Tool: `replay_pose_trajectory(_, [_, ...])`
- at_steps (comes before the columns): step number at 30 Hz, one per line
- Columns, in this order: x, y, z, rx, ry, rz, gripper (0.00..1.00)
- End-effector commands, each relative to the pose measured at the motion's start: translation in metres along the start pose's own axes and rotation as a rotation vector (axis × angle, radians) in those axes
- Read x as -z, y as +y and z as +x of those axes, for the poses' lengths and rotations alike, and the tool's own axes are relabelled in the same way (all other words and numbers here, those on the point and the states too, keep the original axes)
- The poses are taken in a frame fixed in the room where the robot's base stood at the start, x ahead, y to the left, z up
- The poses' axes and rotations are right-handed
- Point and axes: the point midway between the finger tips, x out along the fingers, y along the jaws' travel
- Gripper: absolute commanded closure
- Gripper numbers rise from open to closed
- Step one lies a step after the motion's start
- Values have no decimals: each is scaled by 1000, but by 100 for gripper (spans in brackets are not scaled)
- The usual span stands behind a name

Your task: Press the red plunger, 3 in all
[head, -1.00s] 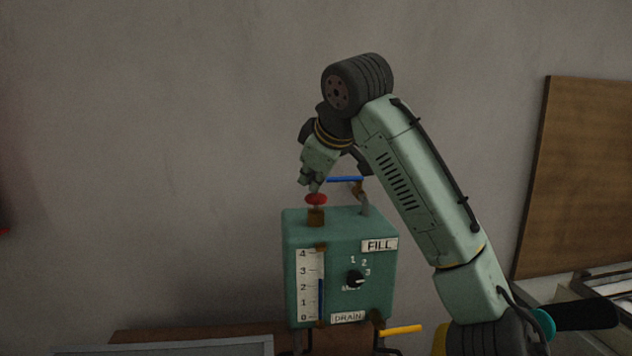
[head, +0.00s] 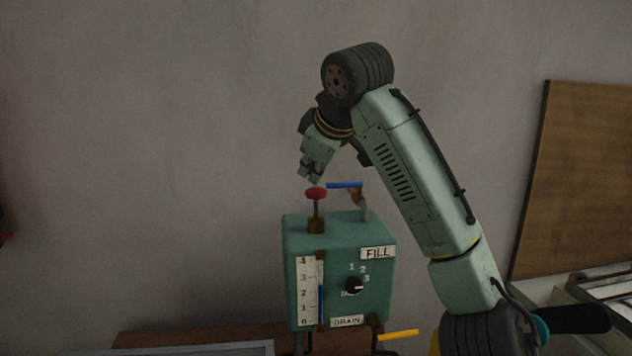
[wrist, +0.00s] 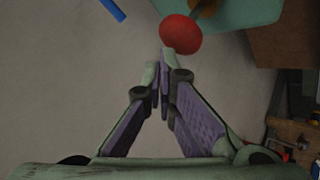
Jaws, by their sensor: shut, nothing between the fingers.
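The red plunger (head: 316,193) stands raised on a grey stem above its brown collar, on top of a green box (head: 340,236). My gripper (head: 315,182) is shut and empty, with its tips just above the plunger's head. In the wrist view the red plunger head (wrist: 181,34) lies just beyond the closed fingertips (wrist: 160,60). I cannot tell whether the tips touch it. On the box front are a gauge marked 0 to 4 (head: 307,290), with its blue column near 2, and a black knob (head: 354,285) pointing toward 3.
A blue lever (head: 345,185) on a pipe stands close to the right of the plunger, labelled FILL below. A yellow lever (head: 398,335) sticks out at the lower right by the DRAIN label. A brown board (head: 580,180) leans at the right.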

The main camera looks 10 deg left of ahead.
Motion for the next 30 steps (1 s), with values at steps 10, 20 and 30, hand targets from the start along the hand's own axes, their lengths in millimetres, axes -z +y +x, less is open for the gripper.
replay_pose_trajectory(10, [3,3,-4,0,0,0,100])
replay_pose_trajectory(20, [14,14,-19,-1,1,-1,100])
replay_pose_trajectory(30, [28,28,-38,-1,0,-1,100])
